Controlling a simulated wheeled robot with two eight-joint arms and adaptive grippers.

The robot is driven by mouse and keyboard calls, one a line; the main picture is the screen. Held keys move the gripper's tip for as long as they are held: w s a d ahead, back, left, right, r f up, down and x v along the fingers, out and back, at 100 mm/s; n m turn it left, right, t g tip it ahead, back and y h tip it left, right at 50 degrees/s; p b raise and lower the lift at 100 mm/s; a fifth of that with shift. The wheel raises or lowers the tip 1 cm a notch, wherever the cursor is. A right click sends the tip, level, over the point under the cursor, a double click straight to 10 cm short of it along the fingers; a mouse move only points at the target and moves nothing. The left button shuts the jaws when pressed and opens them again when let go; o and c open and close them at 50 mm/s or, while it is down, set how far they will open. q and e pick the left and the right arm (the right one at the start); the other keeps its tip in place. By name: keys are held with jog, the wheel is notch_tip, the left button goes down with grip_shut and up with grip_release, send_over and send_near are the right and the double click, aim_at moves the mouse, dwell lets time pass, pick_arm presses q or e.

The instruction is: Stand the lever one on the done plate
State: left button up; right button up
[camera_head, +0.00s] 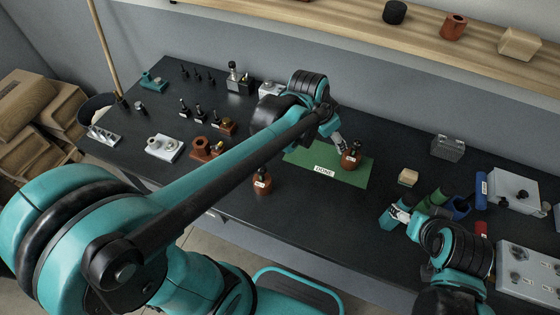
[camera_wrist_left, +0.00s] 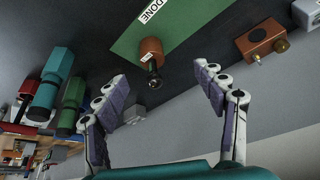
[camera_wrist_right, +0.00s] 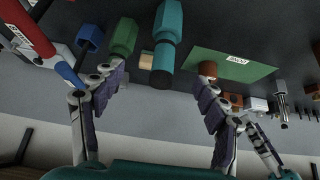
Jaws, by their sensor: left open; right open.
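The green done plate (camera_head: 300,157) lies on the dark table with a DONE label on it. A brown, labelled piece with a black top (camera_head: 350,160) stands on the plate's right part; it also shows in the left wrist view (camera_wrist_left: 150,48). My left gripper (camera_head: 341,143) is open just above it, with the piece ahead of and between the parted fingers. A second brown, labelled piece (camera_head: 262,183) stands on the table in front of the plate. I cannot tell from the labels which is the lever one. My right gripper (camera_head: 402,212) is open, near a teal cylinder (camera_wrist_right: 167,38).
Green (camera_head: 432,199) and blue (camera_head: 461,207) holders stand near my right gripper. A small tan block (camera_head: 408,177) lies behind it. Grey boxes (camera_head: 515,190) fill the right end. Small dark parts and a white fixture (camera_head: 164,148) occupy the left. My left arm crosses the table.

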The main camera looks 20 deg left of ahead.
pick_arm(q)
jog(key=s+a+n+t+y, duration=0.2)
jog(key=s+a+n, duration=0.4)
jog(key=s+a, duration=0.4)
jog(key=s, duration=0.4)
jog(key=shift+s+n+t, duration=0.3)
jog(key=shift+s+t, duration=0.05)
jog(key=shift+t, duration=0.05)
